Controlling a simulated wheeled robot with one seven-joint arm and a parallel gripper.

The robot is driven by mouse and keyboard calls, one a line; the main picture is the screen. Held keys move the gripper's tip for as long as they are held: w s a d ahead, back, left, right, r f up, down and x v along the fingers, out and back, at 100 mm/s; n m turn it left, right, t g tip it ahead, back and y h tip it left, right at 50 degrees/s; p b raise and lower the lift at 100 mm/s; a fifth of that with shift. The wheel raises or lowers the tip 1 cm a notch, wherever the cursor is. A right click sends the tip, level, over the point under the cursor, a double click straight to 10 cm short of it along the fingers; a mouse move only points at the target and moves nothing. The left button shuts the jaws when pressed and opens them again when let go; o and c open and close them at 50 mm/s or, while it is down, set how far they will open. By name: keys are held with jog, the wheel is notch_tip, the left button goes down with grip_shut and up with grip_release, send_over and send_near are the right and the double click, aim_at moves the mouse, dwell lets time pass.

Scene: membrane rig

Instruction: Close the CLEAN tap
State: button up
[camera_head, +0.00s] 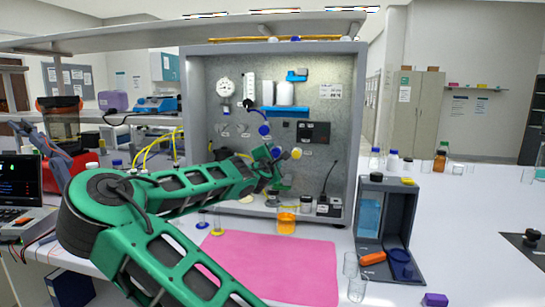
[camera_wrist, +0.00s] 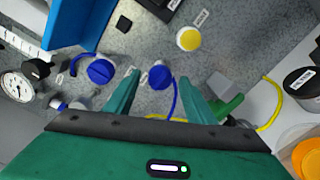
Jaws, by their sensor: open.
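The rig's grey back panel (camera_head: 232,70) carries two blue tap knobs and a yellow knob (camera_head: 296,153). In the wrist view, one blue knob (camera_wrist: 160,77) lies between my fingertips. The other blue knob (camera_wrist: 100,71) is left of my left finger, and the yellow knob (camera_wrist: 188,38) is above, toward the right. Small labels are too blurred to read, so I cannot tell which knob is CLEAN. My gripper (camera_wrist: 160,84) is open, its green fingers on either side of the blue knob; I cannot tell whether they touch it. In the head view my gripper (camera_head: 272,168) is at the panel, partly hidden by my arm.
A grey open box (camera_head: 398,205) stands at right. A yellow tube (camera_wrist: 272,105) and a pressure gauge (camera_wrist: 17,86) are near my gripper.

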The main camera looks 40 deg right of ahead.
aim_at(275, 154)
jog(key=shift+x, duration=1.7)
jog(key=c, duration=1.1)
